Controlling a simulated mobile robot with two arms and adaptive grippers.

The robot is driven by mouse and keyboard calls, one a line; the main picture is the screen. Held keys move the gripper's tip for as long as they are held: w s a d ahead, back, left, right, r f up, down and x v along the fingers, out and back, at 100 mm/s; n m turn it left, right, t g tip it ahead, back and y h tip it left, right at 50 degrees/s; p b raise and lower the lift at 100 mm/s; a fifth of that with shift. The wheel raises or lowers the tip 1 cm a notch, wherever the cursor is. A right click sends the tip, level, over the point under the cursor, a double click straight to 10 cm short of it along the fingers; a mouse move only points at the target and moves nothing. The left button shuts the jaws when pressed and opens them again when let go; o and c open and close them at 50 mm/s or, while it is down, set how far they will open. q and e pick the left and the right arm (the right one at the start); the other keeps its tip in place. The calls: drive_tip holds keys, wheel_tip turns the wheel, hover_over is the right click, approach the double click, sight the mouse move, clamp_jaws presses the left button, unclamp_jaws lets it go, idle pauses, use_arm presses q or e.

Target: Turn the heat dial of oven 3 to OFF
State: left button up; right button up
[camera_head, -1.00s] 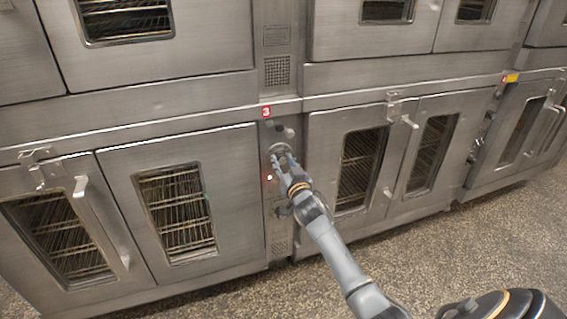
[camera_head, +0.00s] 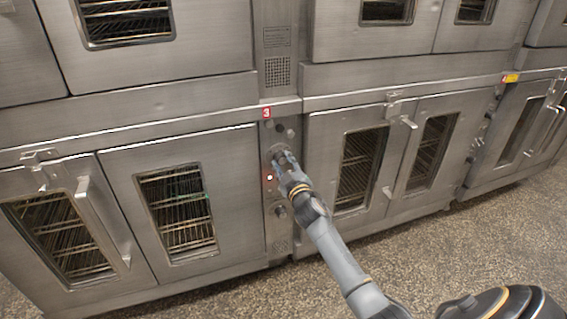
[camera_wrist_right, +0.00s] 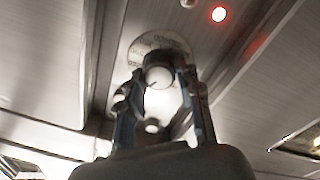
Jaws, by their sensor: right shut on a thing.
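The oven 3 control panel (camera_head: 281,229) is a narrow metal strip under a red label (camera_head: 266,113) marked 3. My right gripper (camera_head: 283,158) reaches up to the dial on this panel in the head view and mostly hides it. The disc's markings are too blurred to read. My left gripper is out of view.
A lit red lamp (camera_head: 269,177) sits on the panel beside the gripper, and another knob (camera_head: 280,211) is below. Oven doors (camera_head: 181,208) with a protruding handle (camera_head: 101,220) stand on the left. The speckled floor (camera_head: 455,245) in front is clear.

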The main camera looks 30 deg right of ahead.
drive_tip(key=n, duration=0.3)
drive_tip(key=shift+n, duration=0.3)
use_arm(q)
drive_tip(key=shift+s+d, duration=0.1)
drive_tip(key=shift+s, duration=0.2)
use_arm(e)
drive_tip(key=shift+n, duration=0.6)
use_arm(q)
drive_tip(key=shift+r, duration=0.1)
use_arm(e)
drive_tip(key=shift+f, duration=0.1)
drive_tip(key=o, duration=1.2)
drive_tip(key=shift+c, duration=0.2)
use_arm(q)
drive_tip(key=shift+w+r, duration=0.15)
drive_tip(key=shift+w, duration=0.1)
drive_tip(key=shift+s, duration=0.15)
use_arm(e)
drive_tip(key=v, duration=1.2)
